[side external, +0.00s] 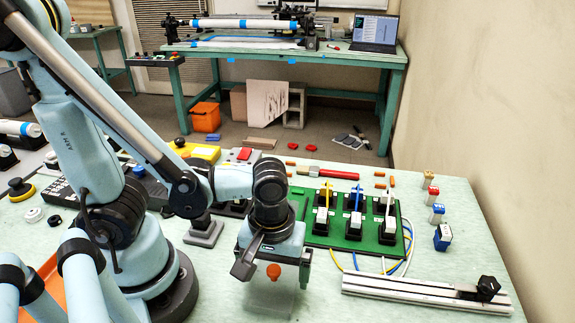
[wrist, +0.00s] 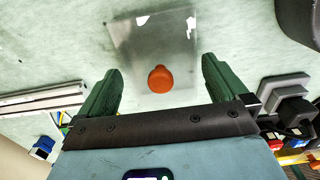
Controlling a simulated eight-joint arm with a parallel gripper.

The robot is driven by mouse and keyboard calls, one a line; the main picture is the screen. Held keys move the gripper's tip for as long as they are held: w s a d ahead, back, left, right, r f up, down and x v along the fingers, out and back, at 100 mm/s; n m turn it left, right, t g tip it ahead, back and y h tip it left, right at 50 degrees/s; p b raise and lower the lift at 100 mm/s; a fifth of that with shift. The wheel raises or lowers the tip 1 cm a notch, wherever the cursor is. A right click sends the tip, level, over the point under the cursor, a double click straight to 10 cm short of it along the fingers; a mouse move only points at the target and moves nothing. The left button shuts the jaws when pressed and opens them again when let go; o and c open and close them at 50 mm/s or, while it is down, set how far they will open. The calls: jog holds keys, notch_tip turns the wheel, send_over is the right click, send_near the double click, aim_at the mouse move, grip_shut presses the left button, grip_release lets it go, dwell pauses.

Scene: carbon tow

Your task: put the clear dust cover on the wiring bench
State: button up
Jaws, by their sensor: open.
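The clear dust cover (wrist: 153,45) shows in the wrist view as a see-through square with bright glints and an orange knob (wrist: 160,79). The knob also shows in the side view (side external: 273,271), but the clear part is hard to make out there. My gripper (wrist: 158,82) points down over the cover, its green fingers apart on either side of the knob with gaps. In the side view my gripper (side external: 272,279) is low over the pale green bench top (side external: 335,305). I cannot tell how far the fingertips are above the cover.
A green board (side external: 345,225) with several black connectors and wires lies right of my gripper. A metal rail (side external: 420,293) lies at the front right. Several small blocks (side external: 437,214) stand near the right edge. A second green bench (side external: 285,52) stands behind.

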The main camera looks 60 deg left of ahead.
aim_at(273, 269)
jog(key=shift+r, duration=5.4)
jog(key=w+a+r+m+t, duration=0.1)
jog(key=w+a+m+t, duration=0.6)
jog(key=w+a+m, duration=0.2)
jog(key=shift+w+a, duration=0.25)
jog(key=shift+a, duration=0.05)
